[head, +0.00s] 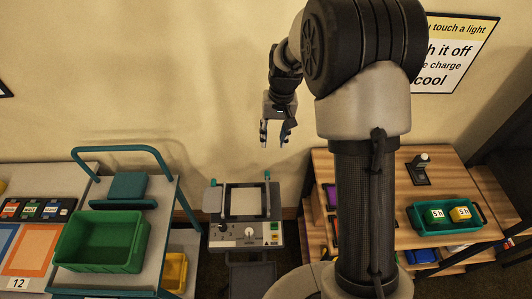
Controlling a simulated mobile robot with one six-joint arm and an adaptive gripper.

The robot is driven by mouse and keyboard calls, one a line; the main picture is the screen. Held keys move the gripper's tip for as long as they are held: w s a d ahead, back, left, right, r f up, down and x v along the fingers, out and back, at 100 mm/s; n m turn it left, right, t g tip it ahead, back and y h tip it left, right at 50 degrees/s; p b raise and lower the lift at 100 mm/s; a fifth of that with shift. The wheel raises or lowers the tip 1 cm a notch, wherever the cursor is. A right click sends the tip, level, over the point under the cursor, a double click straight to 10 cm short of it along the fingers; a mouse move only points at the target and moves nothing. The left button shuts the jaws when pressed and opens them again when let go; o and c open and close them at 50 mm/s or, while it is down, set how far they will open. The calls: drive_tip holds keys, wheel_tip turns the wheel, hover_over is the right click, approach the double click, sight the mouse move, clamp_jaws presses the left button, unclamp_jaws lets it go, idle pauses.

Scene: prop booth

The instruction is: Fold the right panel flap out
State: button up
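A grey panel unit (217,241) with a pale square panel (244,201) stands low against the wall, left of my arm. A narrow upright piece with a teal tip, which may be the right flap (268,196), stands along the panel's right edge. A similar teal-tipped piece (213,196) stands at the left edge. My gripper (274,142) hangs in the air pointing down, above and slightly right of the panel in the picture. Its two fingers are apart with nothing between them. It touches nothing that I can see. The flap's exact angle is too small to tell.
A cart with a green bin (102,240) and teal handle (124,150) stands left of the panel unit. A wooden shelf (400,238) with a teal tray (447,228) holding two blocks stands to the right. The wall behind is bare near my gripper.

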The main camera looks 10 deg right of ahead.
sight(268, 172)
drive_tip(key=f, duration=0.5)
drive_tip(key=a+f, duration=0.1)
drive_tip(key=f, duration=1.1)
drive_tip(key=shift+w+a+f, duration=0.1)
drive_tip(key=shift+a+f, duration=0.05)
drive_tip(key=shift+a, duration=0.15)
drive_tip(key=shift+c, duration=0.3)
clamp_jaws()
